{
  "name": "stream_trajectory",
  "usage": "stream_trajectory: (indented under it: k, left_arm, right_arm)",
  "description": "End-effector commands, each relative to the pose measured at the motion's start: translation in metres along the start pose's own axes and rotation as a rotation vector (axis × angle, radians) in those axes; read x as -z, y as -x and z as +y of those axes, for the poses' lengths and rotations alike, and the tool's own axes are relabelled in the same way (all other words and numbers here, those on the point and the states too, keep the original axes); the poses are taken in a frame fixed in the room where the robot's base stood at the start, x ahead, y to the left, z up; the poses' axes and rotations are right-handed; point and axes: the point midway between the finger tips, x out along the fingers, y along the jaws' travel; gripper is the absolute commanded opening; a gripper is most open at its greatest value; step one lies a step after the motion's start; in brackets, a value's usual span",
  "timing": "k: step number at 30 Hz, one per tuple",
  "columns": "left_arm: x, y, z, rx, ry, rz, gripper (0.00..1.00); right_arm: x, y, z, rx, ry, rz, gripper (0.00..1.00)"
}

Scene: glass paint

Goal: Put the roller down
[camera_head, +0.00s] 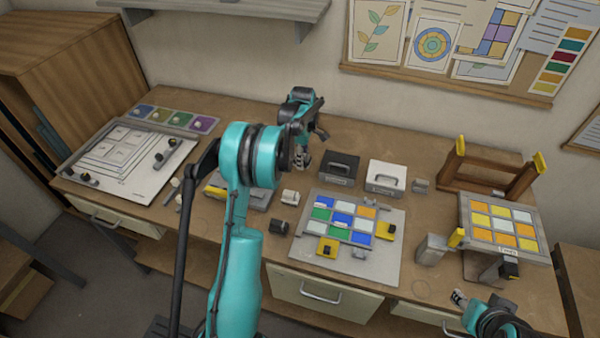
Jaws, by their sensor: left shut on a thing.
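My left gripper (302,155) is shut at the back middle of the workbench, left of a black box with a handle (340,167). My own teal arm covers part of the view in front of it. What it holds is small and mostly hidden; I cannot clearly make out the roller there. My right arm shows at the bottom right corner, with its gripper (461,298) near the front edge of the bench; its fingers are too small and cut off to read.
A grey board with a coloured glass grid (343,217) lies mid-bench. A white handled box (386,177) stands behind it. A second grid panel (501,221) and a wooden rack (490,184) stand at right. A drawing board (125,160) and paint tray (172,118) are at left.

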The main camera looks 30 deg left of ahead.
Motion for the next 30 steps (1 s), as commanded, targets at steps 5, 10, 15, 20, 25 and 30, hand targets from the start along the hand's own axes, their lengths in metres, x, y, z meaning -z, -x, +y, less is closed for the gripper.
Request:
stream_trajectory:
  k: [5,10,15,20,25,30]
  left_arm:
    - [0.001,-0.022,0.0,0.0,0.0,0.0,0.0]
    - [0.001,-0.04,0.0,0.0,0.0,0.0,0.0]
    - [0.001,-0.06,-0.001,0.0,0.0,0.0,0.0]
    - [0.001,-0.059,-0.001,0.0,0.0,0.0,0.0]
    - [0.001,-0.063,-0.001,0.0,0.0,0.0,0.0]
    - [0.001,-0.063,-0.001,0.0,0.0,0.0,0.55]
  right_arm:
    - [-0.003,-0.004,0.0,0.0,0.0,0.0,0.4]
    - [-0.005,-0.006,0.0,0.0,0.0,0.0,0.4]
    - [-0.007,-0.009,0.0,0.0,0.0,0.0,0.4]
    - [-0.006,-0.009,0.0,0.0,0.0,0.0,0.4]
    - [-0.009,-0.012,0.0,0.0,0.0,0.0,0.4]
    - [-0.008,-0.011,0.0,0.0,0.0,0.0,0.4]
